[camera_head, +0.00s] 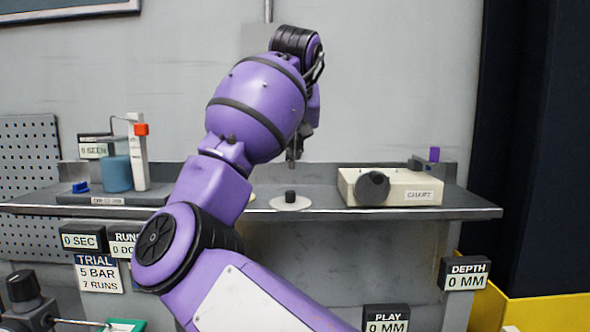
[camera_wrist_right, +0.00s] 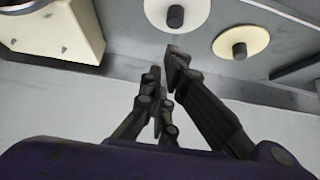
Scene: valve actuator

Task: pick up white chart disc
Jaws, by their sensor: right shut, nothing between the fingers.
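The white chart disc (camera_head: 303,205) lies flat on the grey shelf, with a short black knob at its centre. In the right wrist view it shows at the top edge (camera_wrist_right: 156,14), partly cut off. My right gripper (camera_head: 294,157) points down above the shelf near the white disc and is apart from it. In the right wrist view its dark fingers (camera_wrist_right: 166,66) are shut and empty. My left gripper is not in view.
A cream disc (camera_wrist_right: 257,38) with a black knob lies beside the white one, mostly hidden behind my arm in the head view. A cream chart box (camera_head: 409,191) with a black dial stands to the right. A blue cylinder (camera_head: 117,174) stands at left.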

